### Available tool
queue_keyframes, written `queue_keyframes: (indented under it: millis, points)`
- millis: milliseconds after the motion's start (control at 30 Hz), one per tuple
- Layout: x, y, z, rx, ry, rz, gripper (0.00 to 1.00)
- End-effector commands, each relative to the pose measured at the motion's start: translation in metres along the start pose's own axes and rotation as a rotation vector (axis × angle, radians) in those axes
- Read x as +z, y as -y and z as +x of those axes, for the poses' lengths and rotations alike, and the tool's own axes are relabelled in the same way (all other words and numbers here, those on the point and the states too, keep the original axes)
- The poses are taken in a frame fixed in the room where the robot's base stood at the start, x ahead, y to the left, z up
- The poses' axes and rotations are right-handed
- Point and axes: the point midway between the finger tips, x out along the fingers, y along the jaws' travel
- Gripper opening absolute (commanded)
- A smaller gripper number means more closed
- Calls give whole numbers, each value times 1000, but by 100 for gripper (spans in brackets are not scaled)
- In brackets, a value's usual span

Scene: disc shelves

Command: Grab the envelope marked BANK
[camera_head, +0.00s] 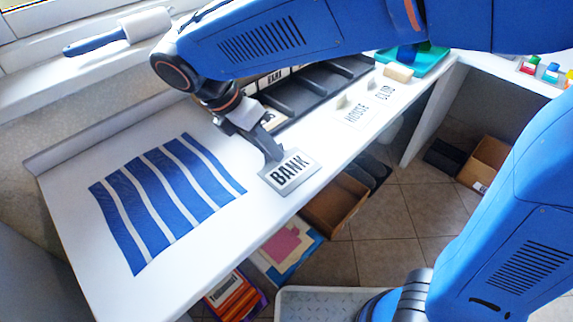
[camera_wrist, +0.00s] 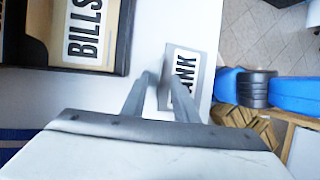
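The envelope marked BANK (camera_head: 291,172) is a pale card with black letters and a grey border, at the front edge of the white counter in the head view. It also shows in the wrist view (camera_wrist: 187,75), partly hidden by a finger. My gripper (camera_head: 273,156) reaches down to the envelope's upper left side. In the wrist view the two fingertips (camera_wrist: 159,76) are close together at the envelope's near edge and look shut on it. I cannot tell whether the envelope still touches the counter.
A dark sorting tray (camera_head: 300,97) with a BILLS envelope (camera_wrist: 85,32) stands behind. A blue-striped mat (camera_head: 165,200) covers the left of the counter. Boxes stand on the floor below the front edge.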

Motion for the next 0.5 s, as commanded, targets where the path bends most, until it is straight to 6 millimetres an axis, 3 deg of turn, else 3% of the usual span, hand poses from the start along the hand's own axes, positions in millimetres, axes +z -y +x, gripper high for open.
queue_keyframes:
  millis: [167, 267, 500]
  points:
    - [0, 0, 0, 0, 0, 0, 24]
    - [0, 0, 0, 0, 0, 0, 0]
    - [0, 0, 0, 0, 0, 0, 0]
